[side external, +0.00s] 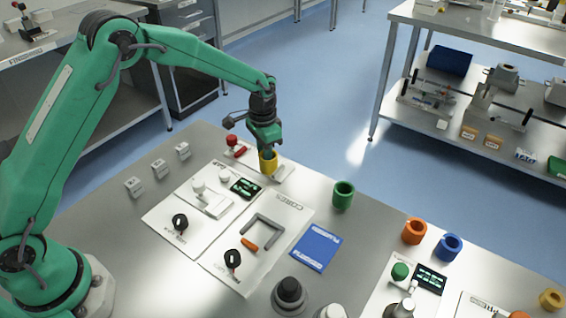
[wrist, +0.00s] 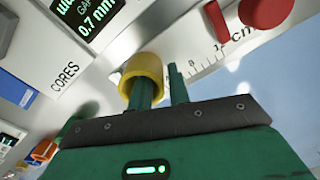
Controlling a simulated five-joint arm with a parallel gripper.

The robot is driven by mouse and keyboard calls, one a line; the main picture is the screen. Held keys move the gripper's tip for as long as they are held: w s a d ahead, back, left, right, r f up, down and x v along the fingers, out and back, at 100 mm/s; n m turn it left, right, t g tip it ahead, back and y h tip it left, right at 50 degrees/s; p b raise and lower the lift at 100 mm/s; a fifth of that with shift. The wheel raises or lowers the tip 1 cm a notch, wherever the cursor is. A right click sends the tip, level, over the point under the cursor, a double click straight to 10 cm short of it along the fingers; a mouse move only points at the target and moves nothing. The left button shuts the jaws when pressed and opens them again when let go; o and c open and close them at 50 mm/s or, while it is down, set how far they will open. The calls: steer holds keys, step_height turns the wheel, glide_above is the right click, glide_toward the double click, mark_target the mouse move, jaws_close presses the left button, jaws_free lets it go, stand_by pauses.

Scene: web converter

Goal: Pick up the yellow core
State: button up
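A yellow core (side external: 268,163), a short hollow cylinder, is at the back of the work table, directly under my gripper (side external: 266,147). In the wrist view the yellow core (wrist: 142,68) shows as a ring at the fingertips of my gripper (wrist: 164,80). One green finger overlaps the ring's opening and the other stands just right of its outer wall. I cannot tell whether the fingers press on the wall or whether the core touches the surface below. A second yellow core (side external: 551,298) stands at the far right edge of the side view.
A ruler-marked plate (wrist: 205,62) and a red knob (wrist: 266,12) are close by. A small gauge display (side external: 245,187) is near the core. Green (side external: 343,194), orange (side external: 414,231) and blue (side external: 448,247) cores stand to the right. The blue floor lies beyond the table edge.

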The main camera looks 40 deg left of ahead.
jaws_close()
steer(key=shift+r, duration=0.45)
step_height(320, 180, up, 3)
steer(key=shift+r, duration=0.15)
steer(key=s+d+r, duration=0.6)
steer(key=s+d, duration=0.1)
steer(key=d, duration=0.2)
steer(key=shift+s+r, duration=0.15)
steer(key=shift+r, duration=0.25)
